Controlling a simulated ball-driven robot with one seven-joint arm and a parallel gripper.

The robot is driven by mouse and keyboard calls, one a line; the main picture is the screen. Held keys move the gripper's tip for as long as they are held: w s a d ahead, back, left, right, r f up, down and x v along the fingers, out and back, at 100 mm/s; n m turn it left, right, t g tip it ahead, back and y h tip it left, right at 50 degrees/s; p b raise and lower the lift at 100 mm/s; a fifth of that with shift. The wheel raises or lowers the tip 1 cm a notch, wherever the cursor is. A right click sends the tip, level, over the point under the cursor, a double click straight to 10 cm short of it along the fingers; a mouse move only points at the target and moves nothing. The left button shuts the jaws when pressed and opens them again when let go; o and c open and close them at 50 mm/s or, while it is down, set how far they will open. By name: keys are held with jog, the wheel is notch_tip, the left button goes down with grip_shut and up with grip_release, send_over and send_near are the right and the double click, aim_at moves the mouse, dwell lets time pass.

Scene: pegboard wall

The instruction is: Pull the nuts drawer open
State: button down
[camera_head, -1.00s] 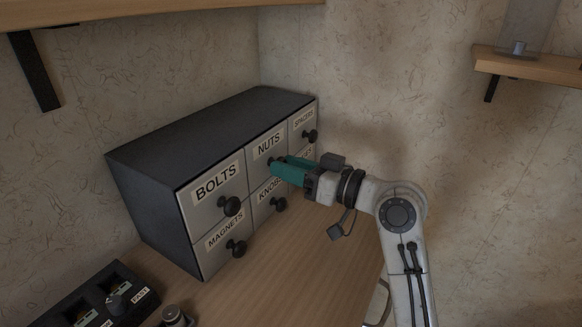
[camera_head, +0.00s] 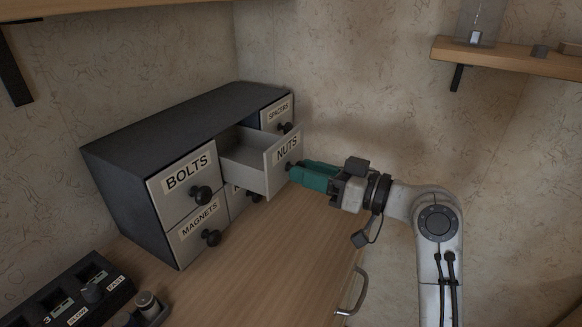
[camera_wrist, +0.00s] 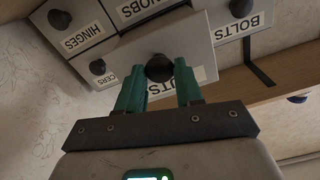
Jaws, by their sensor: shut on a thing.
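The nuts drawer (camera_head: 287,149) stands well out of the dark cabinet (camera_head: 113,166), and its light grey inside shows from above. In the wrist view the drawer front (camera_wrist: 190,47) is close ahead, with its round black knob (camera_wrist: 159,67) between my green fingers. My gripper (camera_head: 294,171) is shut on that knob; it also shows in the wrist view (camera_wrist: 159,82). In the head view the fingers mostly hide the knob.
A dark switch box (camera_head: 75,295) sits at the front left. A wooden shelf (camera_head: 510,55) is on the right wall. The wooden top right of the cabinet is clear.

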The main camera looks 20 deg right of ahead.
jog(key=shift+v, duration=1.1)
jog(key=c, duration=0.7)
grip_release()
jog(key=shift+c, duration=0.2)
jog(key=v, duration=1)
jog(key=shift+s+d, duration=0.2)
jog(key=shift+s, duration=0.05)
